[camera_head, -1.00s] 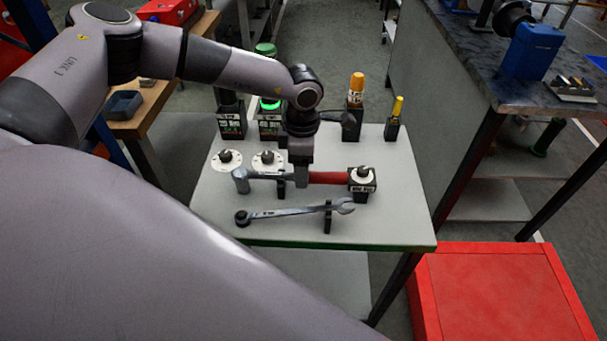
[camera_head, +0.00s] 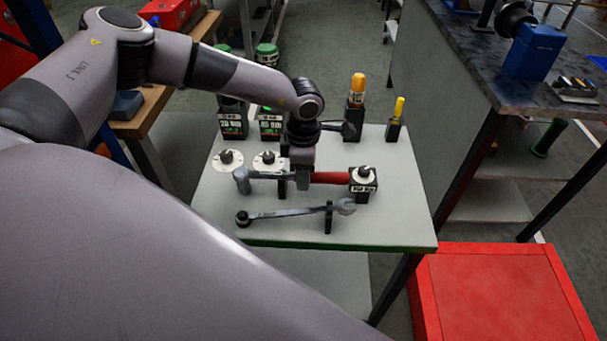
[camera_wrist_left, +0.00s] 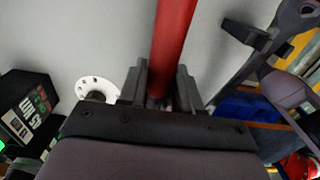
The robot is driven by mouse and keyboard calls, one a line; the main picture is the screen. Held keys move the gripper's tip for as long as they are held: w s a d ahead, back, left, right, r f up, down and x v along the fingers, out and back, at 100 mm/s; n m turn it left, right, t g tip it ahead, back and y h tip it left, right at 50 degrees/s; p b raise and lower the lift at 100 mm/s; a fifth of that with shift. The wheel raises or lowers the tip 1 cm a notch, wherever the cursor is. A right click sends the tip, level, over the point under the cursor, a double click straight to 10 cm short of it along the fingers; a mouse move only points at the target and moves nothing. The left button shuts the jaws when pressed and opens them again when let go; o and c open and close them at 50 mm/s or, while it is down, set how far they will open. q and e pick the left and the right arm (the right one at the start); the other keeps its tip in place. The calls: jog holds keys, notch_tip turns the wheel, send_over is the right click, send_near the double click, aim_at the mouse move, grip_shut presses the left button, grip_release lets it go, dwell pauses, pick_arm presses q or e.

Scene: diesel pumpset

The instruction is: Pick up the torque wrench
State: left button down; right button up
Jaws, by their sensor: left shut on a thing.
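The torque wrench, a long tool with a grey cylindrical head, grey shaft and red grip (camera_head: 330,178), lies across the grey table, its head at the left. My left gripper (camera_head: 302,184) points down onto it from above, near where the red grip begins. In the left wrist view the red grip (camera_wrist_left: 172,40) runs in between the two fingers (camera_wrist_left: 162,92), which are shut on it. The tool still lies level at its resting place; the fingertips are partly hidden. My right gripper is in neither view.
A combination wrench (camera_head: 290,212) lies just in front on black supports. Black labelled blocks, round white discs (camera_head: 228,160) and orange- and yellow-handled tools (camera_head: 357,88) stand around and behind. A red box (camera_head: 490,290) is at the front right; a workbench (camera_head: 470,60) is beyond.

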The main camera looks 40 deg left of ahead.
pick_arm(q)
notch_tip(320, 180, up, 20)
jog(key=b, duration=0.1)
dwell(0.4)
